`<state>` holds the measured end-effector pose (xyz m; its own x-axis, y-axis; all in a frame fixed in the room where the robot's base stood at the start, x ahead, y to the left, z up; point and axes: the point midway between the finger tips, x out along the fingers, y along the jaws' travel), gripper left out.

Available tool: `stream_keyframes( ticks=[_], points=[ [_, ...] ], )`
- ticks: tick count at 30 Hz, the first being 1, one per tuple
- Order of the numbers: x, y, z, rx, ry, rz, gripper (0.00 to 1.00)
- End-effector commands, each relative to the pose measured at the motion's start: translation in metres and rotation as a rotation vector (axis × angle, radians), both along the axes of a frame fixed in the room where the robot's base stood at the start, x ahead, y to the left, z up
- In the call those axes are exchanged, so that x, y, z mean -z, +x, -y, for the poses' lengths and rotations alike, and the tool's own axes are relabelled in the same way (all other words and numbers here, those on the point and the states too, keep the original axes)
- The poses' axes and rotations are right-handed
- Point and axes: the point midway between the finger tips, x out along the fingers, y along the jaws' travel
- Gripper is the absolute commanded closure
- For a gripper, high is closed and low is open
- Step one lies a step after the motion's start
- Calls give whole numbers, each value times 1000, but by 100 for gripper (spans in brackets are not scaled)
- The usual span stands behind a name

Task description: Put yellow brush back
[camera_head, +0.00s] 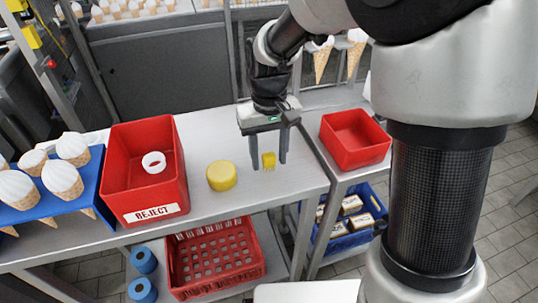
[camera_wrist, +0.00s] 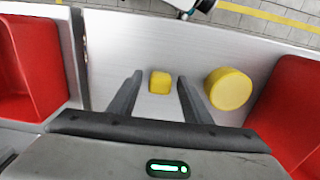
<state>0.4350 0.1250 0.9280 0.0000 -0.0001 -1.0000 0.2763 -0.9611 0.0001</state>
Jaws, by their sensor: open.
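The small yellow brush (camera_head: 268,160) is a blocky piece with pale bristles showing below it in the head view. It is at the right part of the metal table (camera_head: 275,195). My gripper (camera_head: 268,165) points down over it with its two dark fingers open, one on each side. In the wrist view, the brush (camera_wrist: 159,82) shows between the fingertips of my gripper (camera_wrist: 160,77), with a gap on both sides. I cannot tell how far down the fingers reach beside it.
A yellow round block (camera_head: 222,177) stands left of the brush. The red REJECT bin (camera_head: 155,198) holding a white ring is further left. An empty red bin (camera_head: 355,139) stands on the right-hand table. A blue rack (camera_head: 52,200) holds cones at far left.

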Motion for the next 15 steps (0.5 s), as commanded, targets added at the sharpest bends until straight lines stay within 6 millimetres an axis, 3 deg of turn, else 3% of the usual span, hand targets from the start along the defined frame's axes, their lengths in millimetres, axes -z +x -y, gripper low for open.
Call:
stream_keyframes(
  ticks=[5, 15],
  points=[
    [-24, 1, 0, 0, 1, 4, 55],
    [-96, 1, 0, 0, 1, 4, 55]
  ],
)
